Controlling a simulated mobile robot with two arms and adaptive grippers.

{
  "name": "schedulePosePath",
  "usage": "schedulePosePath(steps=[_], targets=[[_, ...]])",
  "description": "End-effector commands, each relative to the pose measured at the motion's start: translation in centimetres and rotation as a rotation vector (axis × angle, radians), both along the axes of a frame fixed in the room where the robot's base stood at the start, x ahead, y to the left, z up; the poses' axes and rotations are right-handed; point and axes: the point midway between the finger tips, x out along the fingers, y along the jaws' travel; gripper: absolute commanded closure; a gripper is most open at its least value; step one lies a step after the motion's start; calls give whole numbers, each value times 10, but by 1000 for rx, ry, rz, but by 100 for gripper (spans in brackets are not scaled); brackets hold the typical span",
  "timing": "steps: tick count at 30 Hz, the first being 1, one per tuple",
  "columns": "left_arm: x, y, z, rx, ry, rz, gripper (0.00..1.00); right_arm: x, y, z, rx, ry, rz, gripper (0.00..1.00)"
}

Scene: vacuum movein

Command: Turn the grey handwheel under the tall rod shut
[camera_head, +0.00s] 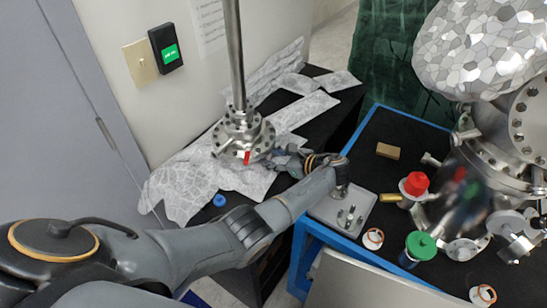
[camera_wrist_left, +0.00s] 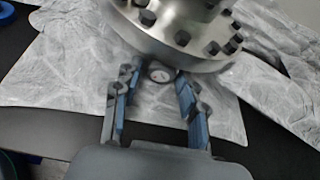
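The tall metal rod (camera_head: 235,55) rises from a round bolted steel flange (camera_head: 243,132) on a dark bench. In the left wrist view, a small grey round handwheel (camera_wrist_left: 161,72) sits just under the flange edge (camera_wrist_left: 185,40). My left gripper (camera_head: 284,157) reaches in from the right side of the flange. In the left wrist view its two blue-padded fingers (camera_wrist_left: 157,88) are apart, one on each side of the handwheel. A gap shows between them and it. In the head view the handwheel is hard to make out behind the fingers. My right gripper is not in view.
Crinkled foil (camera_head: 185,180) covers much of the bench under the flange. A blue cap (camera_head: 219,200) lies near its front edge. To the right, a blue-framed table (camera_head: 385,125) holds a red knob (camera_head: 416,183), a green knob (camera_head: 421,245) and a large steel chamber (camera_head: 495,150).

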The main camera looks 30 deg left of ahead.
Motion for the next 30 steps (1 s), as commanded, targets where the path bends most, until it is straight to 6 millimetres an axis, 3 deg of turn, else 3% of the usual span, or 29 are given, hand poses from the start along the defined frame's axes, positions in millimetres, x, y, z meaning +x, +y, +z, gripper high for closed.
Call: schedulePosePath(steps=[1, 5, 11, 22, 30], targets=[[0, 0, 0, 0, 0, 0, 75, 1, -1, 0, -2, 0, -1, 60], [0, 0, 0, 0, 0, 0, 100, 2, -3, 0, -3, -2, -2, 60], [1, 0, 1, 4, 35, 0, 100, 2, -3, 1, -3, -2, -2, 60], [3, -1, -2, 26, 333, -1, 100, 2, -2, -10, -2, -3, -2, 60], [2, -1, 0, 29, 374, -1, 100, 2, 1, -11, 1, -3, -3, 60]])
